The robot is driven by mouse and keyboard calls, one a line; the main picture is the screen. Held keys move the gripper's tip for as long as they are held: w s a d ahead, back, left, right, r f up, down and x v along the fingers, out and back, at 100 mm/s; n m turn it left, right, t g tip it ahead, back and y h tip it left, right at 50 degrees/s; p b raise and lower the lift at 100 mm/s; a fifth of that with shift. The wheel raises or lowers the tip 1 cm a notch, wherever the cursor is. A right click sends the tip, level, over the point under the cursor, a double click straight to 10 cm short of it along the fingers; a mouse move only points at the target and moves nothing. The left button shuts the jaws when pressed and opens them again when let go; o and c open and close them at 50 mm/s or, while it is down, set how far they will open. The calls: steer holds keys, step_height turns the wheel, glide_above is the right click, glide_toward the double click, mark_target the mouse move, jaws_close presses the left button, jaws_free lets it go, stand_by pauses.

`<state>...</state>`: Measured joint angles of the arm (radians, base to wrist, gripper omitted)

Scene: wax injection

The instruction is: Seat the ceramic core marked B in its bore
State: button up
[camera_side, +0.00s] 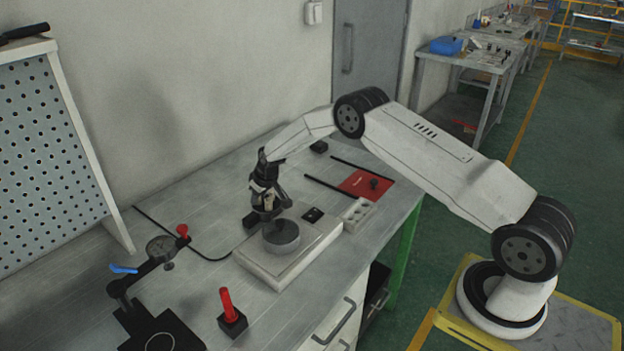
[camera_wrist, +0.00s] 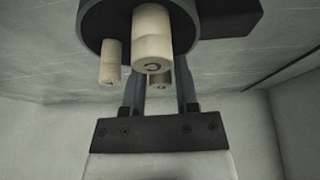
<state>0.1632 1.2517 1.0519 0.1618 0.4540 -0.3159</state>
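In the wrist view, which looks upside down, three cream cylindrical cores stick out from a dark round body (camera_wrist: 98,22). The largest-looking core (camera_wrist: 151,35) is nearest the camera, a second core (camera_wrist: 110,58) is to its left, and a third is mostly hidden behind the nearest one. Marks on the end faces are too small to read. My gripper (camera_wrist: 162,85) has its two fingers spread apart, with their tips partly hidden behind the nearest core. In the side view my gripper (camera_side: 268,208) points down just behind a dark round cylinder (camera_side: 281,238); cores cannot be made out there.
The cylinder sits on a pale plate (camera_side: 275,266). A white block with holes (camera_side: 358,214) and a red mat (camera_side: 366,185) are to its right.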

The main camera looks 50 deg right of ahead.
steer(key=shift+c, duration=0.3)
jaws_close()
steer(key=shift+r, duration=0.2)
steer(key=shift+r, duration=0.85)
steer(key=v, duration=0.2)
steer(key=s+v, duration=0.1)
steer(key=v, duration=0.5)
steer(key=shift+s+a+f, duration=0.25)
steer(key=shift+s+f, duration=0.05)
steer(key=s+a+r, duration=0.1)
steer(key=s+r, duration=0.3)
steer(key=s, duration=0.5)
steer(key=shift+s+a+r, duration=0.1)
